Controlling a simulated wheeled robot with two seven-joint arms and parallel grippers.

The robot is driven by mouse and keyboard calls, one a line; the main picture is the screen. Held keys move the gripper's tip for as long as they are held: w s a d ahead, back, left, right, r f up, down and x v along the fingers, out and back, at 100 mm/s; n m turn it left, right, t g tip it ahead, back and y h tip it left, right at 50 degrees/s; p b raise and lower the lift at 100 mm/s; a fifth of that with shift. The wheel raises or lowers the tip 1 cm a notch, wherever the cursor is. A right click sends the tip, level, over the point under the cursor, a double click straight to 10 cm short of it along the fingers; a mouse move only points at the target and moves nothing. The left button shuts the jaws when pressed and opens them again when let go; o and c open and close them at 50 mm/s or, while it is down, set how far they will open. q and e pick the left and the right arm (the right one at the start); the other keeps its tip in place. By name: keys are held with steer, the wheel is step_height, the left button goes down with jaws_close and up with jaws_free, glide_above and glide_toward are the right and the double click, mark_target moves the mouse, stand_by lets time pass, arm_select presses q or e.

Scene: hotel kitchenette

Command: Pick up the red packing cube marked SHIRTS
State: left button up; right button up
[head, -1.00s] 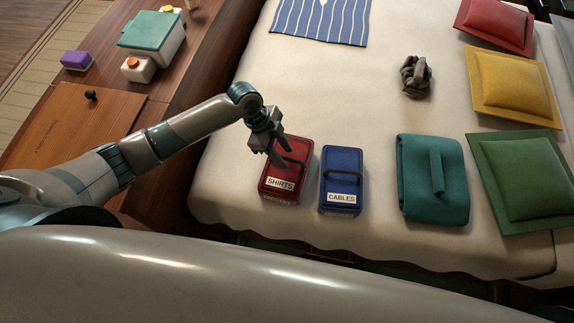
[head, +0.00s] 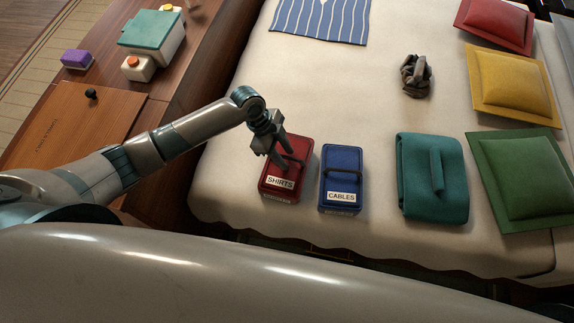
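The red packing cube (head: 279,187) with the white SHIRTS label stands on the near left part of the bed. It has a dark handle strap on top. My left gripper (head: 276,157) points down over the cube's top at the handle. Its two fingers look apart, with the handle close to the fingertips; whether they touch it is too small to tell. The gripper hides part of the cube's lid. My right gripper is not in view.
A blue cube (head: 343,163) marked CABLES stands close to the right of the red one. A folded teal item (head: 418,197) and a green cushion (head: 517,169) lie farther right. A wooden counter (head: 128,125) is at left.

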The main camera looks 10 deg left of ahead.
arm_select(q)
steer(key=shift+f, duration=0.2)
stand_by(0.4)
jaws_close()
stand_by(1.2)
